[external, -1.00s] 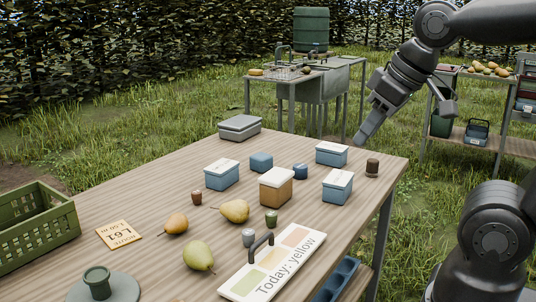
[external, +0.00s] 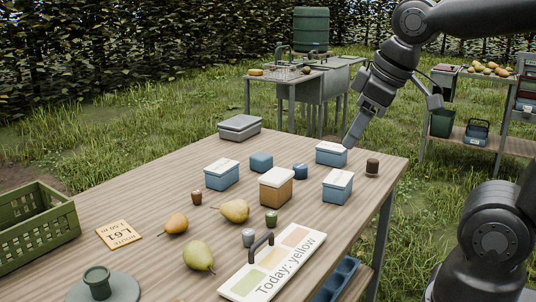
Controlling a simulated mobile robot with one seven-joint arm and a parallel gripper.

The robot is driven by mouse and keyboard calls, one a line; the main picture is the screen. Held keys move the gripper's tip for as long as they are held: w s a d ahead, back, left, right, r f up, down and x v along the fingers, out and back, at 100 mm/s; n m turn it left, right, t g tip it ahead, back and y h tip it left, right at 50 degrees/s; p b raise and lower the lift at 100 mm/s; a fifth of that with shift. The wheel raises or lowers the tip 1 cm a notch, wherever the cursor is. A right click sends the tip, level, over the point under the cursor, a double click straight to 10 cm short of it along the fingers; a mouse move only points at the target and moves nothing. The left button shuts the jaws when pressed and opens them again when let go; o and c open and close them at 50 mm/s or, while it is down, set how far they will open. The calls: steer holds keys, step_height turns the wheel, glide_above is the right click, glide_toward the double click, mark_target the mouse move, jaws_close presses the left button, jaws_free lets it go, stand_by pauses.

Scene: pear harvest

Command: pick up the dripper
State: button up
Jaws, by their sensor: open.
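I cannot tell for sure which thing is the dripper. Small cup-like pieces stand on the wooden table (external: 130,205): a red-brown one (external: 197,197), a green one (external: 271,217), a grey one (external: 248,238) and a dark brown one (external: 372,168) near the right edge. A larger dark green cup-like piece (external: 97,281) stands on a round grey-green disc (external: 122,291) at the lower left. My gripper (external: 392,124) is open and empty, above the table's far right corner. One finger shows in front of the white-lidded blue box (external: 330,158); contact cannot be told.
Blue boxes (external: 221,176), a tan box (external: 276,188), pears (external: 199,256) and a handled sign board (external: 272,266) crowd the table's middle and front. A green crate (external: 35,235) is at the left. The table's far left part is mostly clear.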

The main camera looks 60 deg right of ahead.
steer(key=w+f+n+g, duration=0.2)
steer(key=w+f+n, duration=0.1)
steer(key=w+n, duration=0.5)
steer(key=n+g, duration=0.3)
steer(key=n, duration=1.4)
glide_toward(248, 231)
steer(key=shift+s+d+f, duration=0.1)
steer(key=shift+s+d, duration=0.1)
steer(key=shift+s, duration=0.15)
step_height(248, 231, down, 5)
steer(key=shift+w+a+f, duration=0.1)
steer(key=shift+w+f, duration=0.1)
steer(key=shift+f, duration=1.05)
steer(key=shift+w+f, duration=0.2)
steer(key=shift+f, duration=1.1)
steer(key=shift+c, duration=0.3)
steer(key=c, duration=1)
